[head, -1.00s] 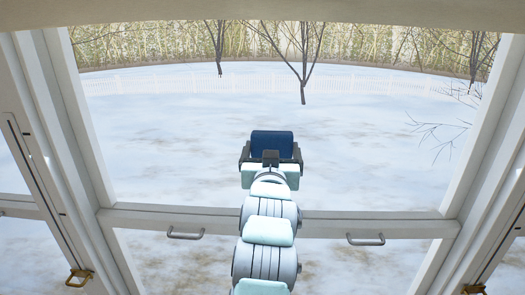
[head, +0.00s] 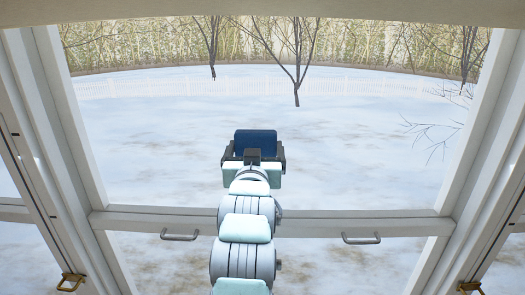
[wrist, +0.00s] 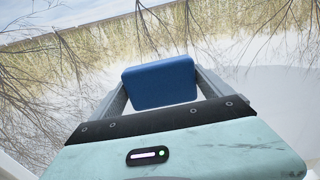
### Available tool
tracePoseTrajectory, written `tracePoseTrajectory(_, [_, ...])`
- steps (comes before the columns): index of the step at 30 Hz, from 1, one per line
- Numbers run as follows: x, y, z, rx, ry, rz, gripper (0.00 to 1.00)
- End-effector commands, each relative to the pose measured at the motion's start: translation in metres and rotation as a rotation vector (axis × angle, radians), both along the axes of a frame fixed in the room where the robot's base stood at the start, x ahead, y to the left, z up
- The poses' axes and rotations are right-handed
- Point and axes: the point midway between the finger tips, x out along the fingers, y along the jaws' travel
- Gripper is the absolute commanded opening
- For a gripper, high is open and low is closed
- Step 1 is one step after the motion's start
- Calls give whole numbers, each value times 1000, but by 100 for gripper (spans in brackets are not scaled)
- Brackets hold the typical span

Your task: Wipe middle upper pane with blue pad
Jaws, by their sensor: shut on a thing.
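The blue pad (head: 256,143) is in my gripper (head: 253,153), which is shut on it with one finger at each side. In the wrist view the pad (wrist: 160,82) sits between the two grey fingers of my gripper (wrist: 162,95), slightly tilted in the picture. The middle upper pane (head: 350,150) is the large clear glass above the white crossbar, with snow visible through it. In the head view the pad appears in front of the pane's lower middle, left of its centre. I cannot tell whether the pad touches the glass.
A white crossbar (head: 330,224) runs below the upper pane. Two metal handles, left (head: 179,236) and right (head: 361,238), sit below it. White posts, left (head: 70,120) and right (head: 467,150), flank the pane. Brass latches (head: 71,281) show at the lower corners.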

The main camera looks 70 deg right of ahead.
Motion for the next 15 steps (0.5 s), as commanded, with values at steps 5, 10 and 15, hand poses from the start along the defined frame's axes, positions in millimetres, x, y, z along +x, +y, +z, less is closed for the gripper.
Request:
tracePoseTrajectory(5, [12, 4, -1, 0, 0, 4, 58])
tracePoseTrajectory(10, [26, 9, -1, -1, -1, 4, 58])
tracePoseTrajectory(15, [36, 12, 0, -2, -1, 1, 58])
